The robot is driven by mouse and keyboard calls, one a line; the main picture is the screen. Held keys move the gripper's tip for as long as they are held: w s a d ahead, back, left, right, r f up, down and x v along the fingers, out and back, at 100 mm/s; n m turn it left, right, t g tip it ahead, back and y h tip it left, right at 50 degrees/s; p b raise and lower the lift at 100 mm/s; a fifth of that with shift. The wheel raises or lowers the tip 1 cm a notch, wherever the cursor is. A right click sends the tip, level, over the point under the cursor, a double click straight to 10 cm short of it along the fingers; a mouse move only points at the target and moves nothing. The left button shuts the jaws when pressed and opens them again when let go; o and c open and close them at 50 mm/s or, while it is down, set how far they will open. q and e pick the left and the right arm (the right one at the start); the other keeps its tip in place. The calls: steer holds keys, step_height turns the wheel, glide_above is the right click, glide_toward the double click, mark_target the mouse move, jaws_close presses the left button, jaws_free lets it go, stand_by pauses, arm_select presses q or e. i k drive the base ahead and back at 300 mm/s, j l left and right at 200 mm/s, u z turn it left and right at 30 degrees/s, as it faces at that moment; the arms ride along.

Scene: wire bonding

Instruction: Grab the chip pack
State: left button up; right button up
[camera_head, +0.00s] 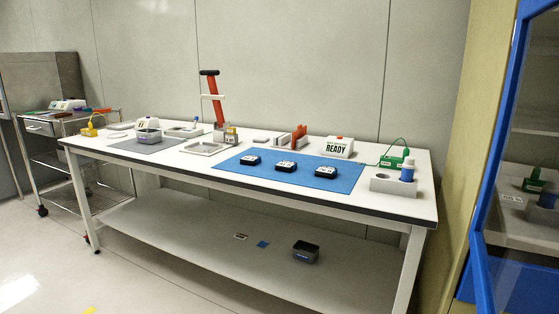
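Three small black packs with white tops lie in a row on a blue mat (340,176) on the white workbench: a left one (250,159), a middle one (285,167) and a right one (326,172). A dark box (306,252) with a grey top sits on the bench's lower shelf, near a small blue square (263,244) and a small labelled piece (240,237). I cannot tell from the picture which of these is the chip pack. Neither of my grippers is in view.
A wire cart (65,150) stands left; a blue-framed cabinet (480,215) stands right. The floor in front is clear.

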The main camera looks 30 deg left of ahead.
mark_target(327, 172)
steer(key=i+j, duration=0.25)
steer(key=j, duration=0.2)
steer(key=i+j, duration=0.3)
steer(key=j, duration=0.15)
steer(key=i+j, duration=0.25)
steer(key=j, duration=0.2)
steer(key=i+j, duration=0.25)
steer(key=j, duration=0.15)
steer(key=i+j, duration=0.25)
steer(key=j, duration=0.2)
